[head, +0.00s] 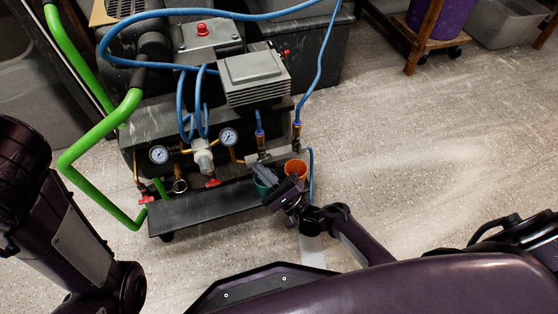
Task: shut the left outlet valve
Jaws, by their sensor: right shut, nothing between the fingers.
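The machine's outlets are two brass fittings with blue hoses at its right front. The left outlet valve (260,139) is a small brass and blue fitting; its handle is too small to make out. The right outlet valve (297,131) stands just right of it. My right gripper (262,174) is shut and empty, below the left outlet in the picture, in front of the bar that carries the outlets. I cannot tell whether it touches anything. My left arm shows at the left edge, but its gripper is not in view.
Red-handled valves (212,183) and gauges (228,137) sit left. The floor (430,150) at right is clear.

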